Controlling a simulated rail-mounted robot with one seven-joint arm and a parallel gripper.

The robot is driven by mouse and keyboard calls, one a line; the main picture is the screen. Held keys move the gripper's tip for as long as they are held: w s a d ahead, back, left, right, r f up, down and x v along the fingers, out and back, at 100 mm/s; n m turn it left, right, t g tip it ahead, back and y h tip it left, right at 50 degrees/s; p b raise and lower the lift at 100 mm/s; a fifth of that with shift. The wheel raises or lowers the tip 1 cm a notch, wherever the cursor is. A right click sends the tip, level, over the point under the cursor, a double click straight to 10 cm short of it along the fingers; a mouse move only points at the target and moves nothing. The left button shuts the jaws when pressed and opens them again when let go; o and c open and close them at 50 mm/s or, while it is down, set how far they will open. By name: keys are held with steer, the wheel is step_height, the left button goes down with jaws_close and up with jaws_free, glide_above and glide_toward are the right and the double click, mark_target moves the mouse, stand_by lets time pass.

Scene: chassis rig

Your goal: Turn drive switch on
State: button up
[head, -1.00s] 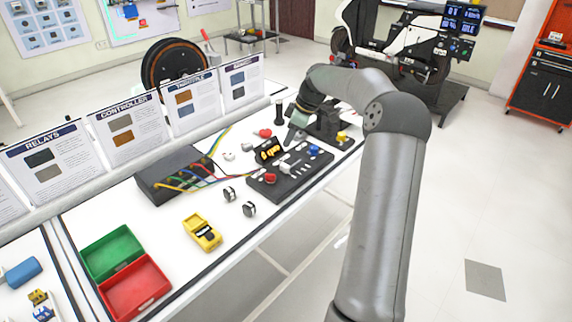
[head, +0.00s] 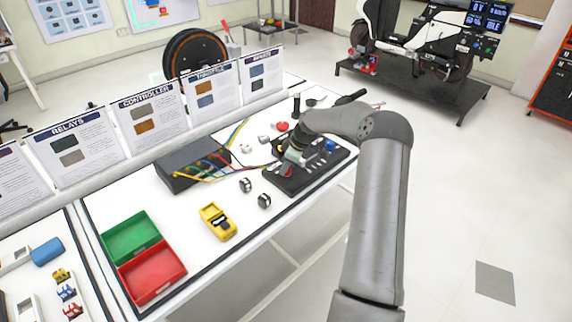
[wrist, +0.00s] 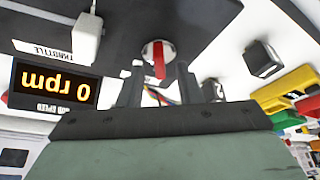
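A red switch handle (wrist: 159,60) on a round pale base stands on the black control panel in the wrist view; no label naming it is readable. My gripper (wrist: 158,82) is open and empty, its two dark fingers spread on either side of the handle's line. The handle appears just beyond the fingertips; I cannot tell whether they touch it. In the head view my gripper (head: 291,158) is low over the black panel (head: 300,188) and hides much of it.
An orange "0 rpm" display (wrist: 55,85) and a white throttle slider (wrist: 88,35) are beside the switch. Left of the panel are a dark box with coloured cables (head: 180,170), two small black-and-white parts, a yellow meter (head: 217,222), and green and red bins (head: 152,272).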

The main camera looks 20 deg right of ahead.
steer(key=shift+w+f, duration=0.1)
steer(key=shift+f, duration=0.05)
steer(key=shift+c, duration=0.3)
jaws_close()
